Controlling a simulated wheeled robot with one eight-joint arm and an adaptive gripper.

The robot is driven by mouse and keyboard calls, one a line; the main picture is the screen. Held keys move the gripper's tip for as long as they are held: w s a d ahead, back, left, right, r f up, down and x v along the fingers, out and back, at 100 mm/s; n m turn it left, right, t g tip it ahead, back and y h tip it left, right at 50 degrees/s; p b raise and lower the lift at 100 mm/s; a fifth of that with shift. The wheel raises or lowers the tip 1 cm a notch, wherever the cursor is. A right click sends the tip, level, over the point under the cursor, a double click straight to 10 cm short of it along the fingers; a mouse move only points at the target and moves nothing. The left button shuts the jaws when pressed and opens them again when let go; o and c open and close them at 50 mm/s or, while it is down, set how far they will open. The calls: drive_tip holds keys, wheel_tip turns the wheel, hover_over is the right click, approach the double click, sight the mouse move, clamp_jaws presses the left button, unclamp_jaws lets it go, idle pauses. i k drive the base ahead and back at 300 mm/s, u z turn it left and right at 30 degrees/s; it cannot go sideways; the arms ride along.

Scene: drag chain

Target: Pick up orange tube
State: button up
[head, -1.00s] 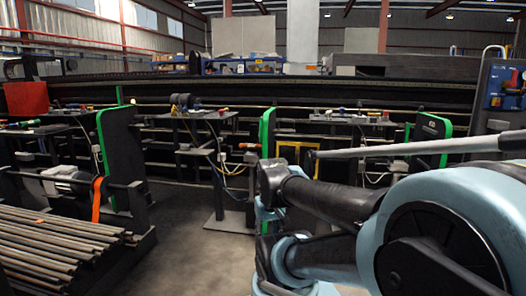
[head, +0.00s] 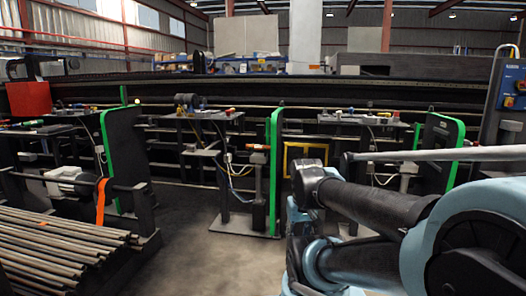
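No piece is clearly an orange tube. A small orange piece (head: 231,111) lies on the middle workbench. A flat orange band (head: 101,202) hangs at the left over a dark rail. A tiny orange mark (head: 43,223) shows on the stacked bars. My arm enters from the lower right and its bent links reach toward the middle. My gripper is out of view, so its opening and anything in it are hidden.
Grey bars (head: 50,245) fill a rack at lower left. Green-edged dark panels (head: 124,155) stand beside the benches (head: 205,117). A pale rod (head: 430,155) crosses at right above my arm. A control box (head: 512,90) stands far right. Grey floor (head: 195,235) is clear at centre.

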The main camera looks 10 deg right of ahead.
sight(254, 146)
drive_tip(key=i, duration=0.95)
drive_tip(key=u, duration=0.05)
